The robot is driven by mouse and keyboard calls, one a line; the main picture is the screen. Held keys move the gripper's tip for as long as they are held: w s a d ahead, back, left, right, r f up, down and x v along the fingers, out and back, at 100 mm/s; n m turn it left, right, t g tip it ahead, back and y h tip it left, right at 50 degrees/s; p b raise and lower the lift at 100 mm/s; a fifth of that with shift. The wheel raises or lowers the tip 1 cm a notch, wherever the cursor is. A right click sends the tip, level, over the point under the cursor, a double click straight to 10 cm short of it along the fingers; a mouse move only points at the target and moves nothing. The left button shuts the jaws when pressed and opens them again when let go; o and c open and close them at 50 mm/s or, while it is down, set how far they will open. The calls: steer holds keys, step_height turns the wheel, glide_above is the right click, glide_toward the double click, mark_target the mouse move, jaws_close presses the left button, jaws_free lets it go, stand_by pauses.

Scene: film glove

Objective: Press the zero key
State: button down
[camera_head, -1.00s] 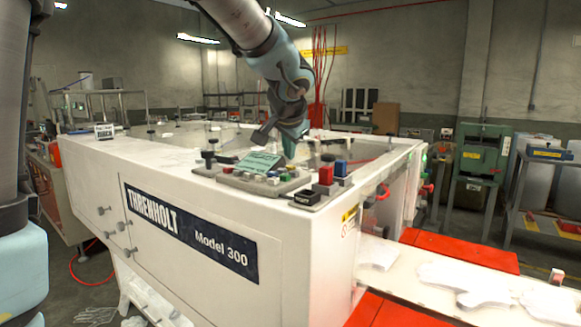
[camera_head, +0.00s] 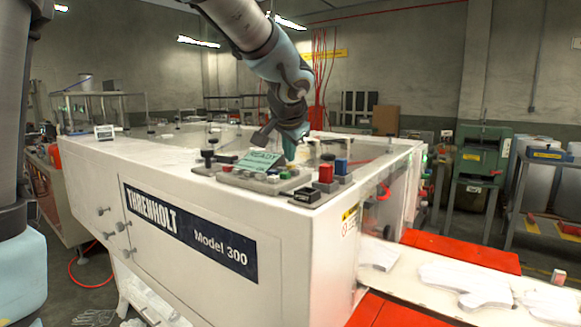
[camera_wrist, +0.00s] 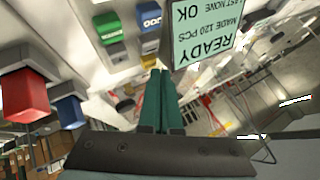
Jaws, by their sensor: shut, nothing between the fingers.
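The control panel (camera_head: 262,184) sits on top of the white machine and carries several small coloured keys. Its pale green display (camera_head: 259,161) reads READY; in the wrist view the display (camera_wrist: 205,35) also reads MADE 120 PCS. My gripper (camera_head: 291,159) points down just above the panel, right of the display. In the wrist view my gripper (camera_wrist: 159,72) is shut and empty, its tips close to a small yellow key (camera_wrist: 148,62). A green key (camera_wrist: 109,27) and a blue key (camera_wrist: 150,18) lie farther off. I cannot tell which key is zero, nor whether the tips touch one.
A black labelled block (camera_head: 305,196) is at the panel's front right. A black knob (camera_head: 208,157) stands left of the display. The machine top at far left is mostly clear.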

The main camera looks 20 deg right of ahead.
steer(key=shift+f+b, duration=0.45)
steer(key=shift+b, duration=0.1)
stand_by(0.5)
stand_by(0.4)
steer(key=shift+r+p, duration=0.6)
steer(key=shift+r, duration=0.25)
step_height(320, 180, up, 5)
steer(key=p, duration=0.3)
steer(key=shift+p, duration=0.3)
steer(key=shift+s, duration=0.1)
stand_by(0.4)
